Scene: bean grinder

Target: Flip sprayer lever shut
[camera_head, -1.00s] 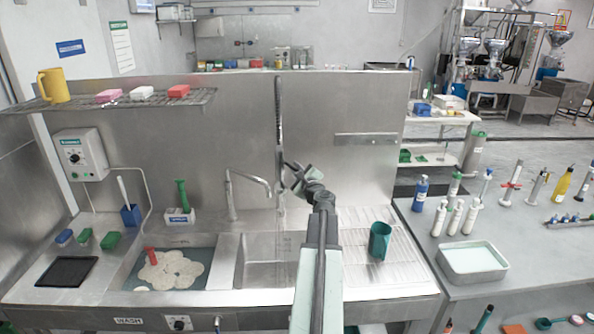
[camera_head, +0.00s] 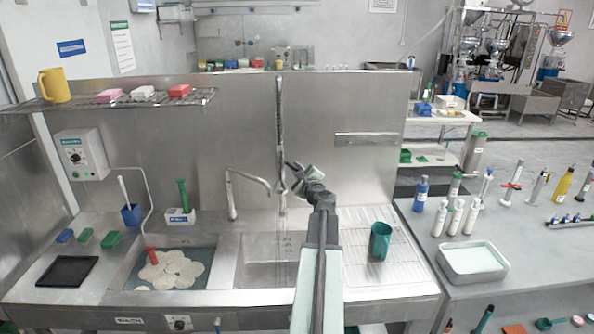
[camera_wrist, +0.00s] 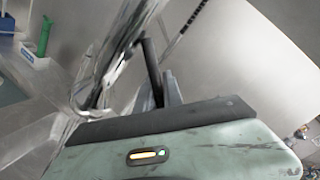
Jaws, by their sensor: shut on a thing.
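The sprayer (camera_head: 281,187) hangs upright on its tall spring hose (camera_head: 279,120) in front of the steel back panel, above the sink. Thin pale streaks run down below its head, like water. My gripper (camera_head: 292,168) is at the sprayer's right side, level with its upper handle, and is shut on its lever. In the wrist view the metal sprayer (camera_wrist: 98,82) looms large and blurred to the left of my gripper's dark fingers (camera_wrist: 160,78). The lever is too small and too covered by the fingers to show its angle clearly.
A curved faucet (camera_head: 245,180) stands left of the sprayer. The sink basin (camera_head: 262,272) is below. A green mug (camera_head: 380,241) stands on the drainboard at right. Plates lie in the wash basin (camera_head: 198,243) at left. Bottles (camera_head: 455,215) stand on the right counter.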

